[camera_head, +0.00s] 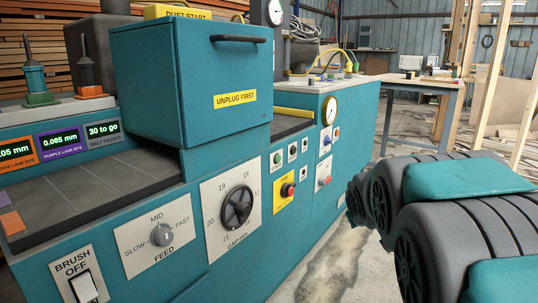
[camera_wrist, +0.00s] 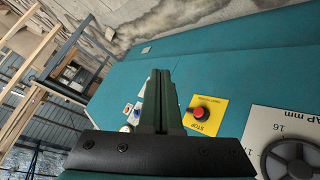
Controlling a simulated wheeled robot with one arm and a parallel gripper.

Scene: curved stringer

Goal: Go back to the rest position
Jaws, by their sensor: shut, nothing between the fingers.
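My gripper (camera_wrist: 163,80) shows in the wrist view with its two dark green fingers together and nothing between them. The fingers point toward the teal front panel of the machine, left of the red stop button (camera_wrist: 198,112) on its yellow plate. I cannot tell how far the fingertips are from the panel. In the head view, my arm's dark and teal links fill the lower right, and the gripper itself cannot be made out there. The stop button also shows in the head view (camera_head: 287,190), left of my arm.
The teal machine (camera_head: 190,85) fills the left and middle, with a gap handwheel (camera_head: 237,208), a feed knob (camera_head: 162,235) and a brush switch (camera_head: 84,288). A workbench (camera_head: 420,82) and wooden posts stand at the back right. Concrete floor (camera_head: 345,255) shows between machine and arm.

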